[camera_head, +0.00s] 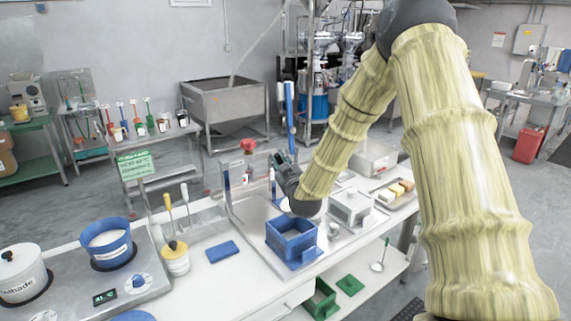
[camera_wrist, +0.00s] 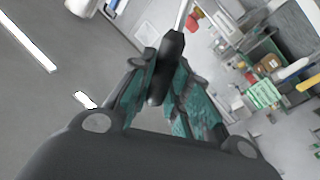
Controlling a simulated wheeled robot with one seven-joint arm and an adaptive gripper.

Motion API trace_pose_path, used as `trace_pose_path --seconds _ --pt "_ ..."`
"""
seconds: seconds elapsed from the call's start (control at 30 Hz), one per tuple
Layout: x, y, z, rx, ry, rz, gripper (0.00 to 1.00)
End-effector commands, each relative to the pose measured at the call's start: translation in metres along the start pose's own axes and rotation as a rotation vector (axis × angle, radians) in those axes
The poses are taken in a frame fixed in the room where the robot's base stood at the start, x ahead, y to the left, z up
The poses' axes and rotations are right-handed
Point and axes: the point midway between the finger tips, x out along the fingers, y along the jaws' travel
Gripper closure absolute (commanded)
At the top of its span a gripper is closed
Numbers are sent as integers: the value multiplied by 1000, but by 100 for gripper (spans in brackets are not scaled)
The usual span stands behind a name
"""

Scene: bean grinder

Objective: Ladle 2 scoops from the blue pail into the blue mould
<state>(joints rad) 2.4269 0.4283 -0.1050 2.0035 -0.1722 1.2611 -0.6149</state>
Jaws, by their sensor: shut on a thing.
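The blue pail (camera_head: 108,253) stands at the left on a hot plate, with pale contents inside. The blue mould (camera_head: 291,243) is an open square box on the metal tray, right of the pail. My gripper (camera_head: 284,172) is raised behind and above the mould, far right of the pail. In the wrist view, my gripper (camera_wrist: 160,82) is shut on a black handle (camera_wrist: 172,46) with a thin metal shaft (camera_wrist: 183,14) running up out of view. The held tool's far end is not visible, so I cannot tell whether its bowl is loaded.
A white pot (camera_head: 20,275) sits left of the pail on the hot plate (camera_head: 155,268). A yellow-lidded jar (camera_head: 176,262) and a flat blue piece (camera_head: 222,251) lie between pail and mould. A grey metal box (camera_head: 350,208) stands right of the mould. A green sign (camera_head: 135,165) rises behind.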

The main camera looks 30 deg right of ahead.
Motion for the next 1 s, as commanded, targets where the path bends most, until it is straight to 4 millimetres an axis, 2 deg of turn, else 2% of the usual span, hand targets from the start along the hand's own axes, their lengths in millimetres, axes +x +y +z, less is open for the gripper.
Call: trace_pose_path --seconds 1.0 --pt "-14 -77 3 -369 75 0 100"
